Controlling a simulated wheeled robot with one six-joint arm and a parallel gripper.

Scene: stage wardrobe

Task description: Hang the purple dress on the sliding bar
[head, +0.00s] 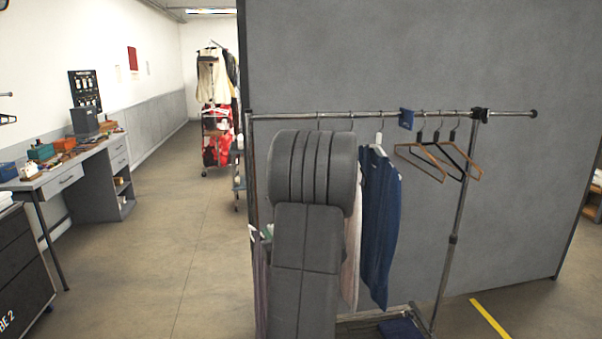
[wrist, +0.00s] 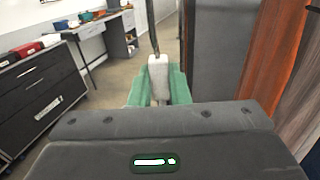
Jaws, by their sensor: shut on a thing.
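A muted purple garment (head: 261,295), likely the purple dress, hangs at the left of my arm in the head view, mostly hidden behind it. My gripper (wrist: 158,92) has green fingers shut on a pale hanger neck (wrist: 158,70); a thin metal hook (wrist: 153,30) rises from it. In the head view a bit of the green fingers (head: 267,231) shows beside my arm, below the bar. The sliding bar (head: 350,115) runs level along a metal rack before a grey wall. I cannot see the hook touching the bar.
A blue garment (head: 380,230) and a pale garment (head: 351,250) hang from the bar. Bare wooden hangers (head: 422,160) hang right of a blue clip (head: 406,118).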

